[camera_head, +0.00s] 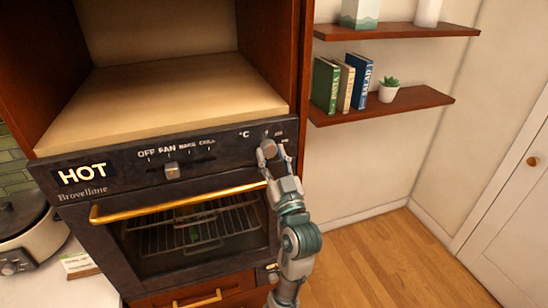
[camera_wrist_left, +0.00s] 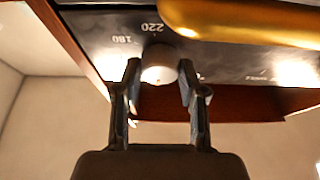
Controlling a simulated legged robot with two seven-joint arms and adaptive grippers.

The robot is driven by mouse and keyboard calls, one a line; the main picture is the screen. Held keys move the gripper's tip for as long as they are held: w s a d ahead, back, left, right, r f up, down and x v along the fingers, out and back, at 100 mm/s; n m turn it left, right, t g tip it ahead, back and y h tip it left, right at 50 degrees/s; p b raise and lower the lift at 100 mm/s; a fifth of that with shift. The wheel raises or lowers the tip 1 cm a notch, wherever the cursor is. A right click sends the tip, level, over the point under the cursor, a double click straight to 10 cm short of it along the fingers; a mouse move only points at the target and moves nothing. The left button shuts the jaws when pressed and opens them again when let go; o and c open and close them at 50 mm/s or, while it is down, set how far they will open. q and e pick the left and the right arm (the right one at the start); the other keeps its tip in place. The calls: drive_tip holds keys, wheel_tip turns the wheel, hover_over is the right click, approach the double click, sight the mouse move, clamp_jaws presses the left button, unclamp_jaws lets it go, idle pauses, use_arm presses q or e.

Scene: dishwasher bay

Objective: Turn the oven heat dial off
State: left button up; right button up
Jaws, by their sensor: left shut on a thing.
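The black oven (camera_head: 115,166) has a control panel with a lit sign reading HOT (camera_head: 82,174). The pale round heat dial (camera_head: 267,148) is at the panel's right end, below a °C mark. My left gripper (camera_head: 273,153) reaches up to it from below. In the left wrist view the dial (camera_wrist_left: 159,64) sits between the two fingers of this gripper (camera_wrist_left: 159,78), which is shut on it. The numbers 180 and 220 show on the panel beside the dial. My right gripper is in neither view.
A function knob (camera_head: 172,170) is further left on the panel. A gold handle (camera_head: 180,204) crosses the oven door below. Shelves (camera_head: 415,101) with books and a plant (camera_head: 388,89) are on the right wall. The wooden floor (camera_head: 385,262) below them is clear.

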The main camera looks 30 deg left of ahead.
use_arm(q)
drive_tip(key=shift+w+a+f, duration=0.1)
drive_tip(key=shift+w+f, duration=0.05)
drive_tip(key=shift+f, duration=0.1)
drive_tip(key=o, duration=0.9)
drive_tip(key=shift+o, duration=1.2)
drive_tip(key=shift+w+a, duration=0.15)
drive_tip(key=shift+w+a+f, duration=0.1)
drive_tip(key=shift+w+a, duration=0.1)
drive_tip(key=shift+s+d, duration=0.1)
drive_tip(key=shift+s, duration=0.2)
drive_tip(key=v, duration=1.1)
drive_tip(key=shift+d+f, duration=0.15)
drive_tip(key=shift+d, duration=0.1)
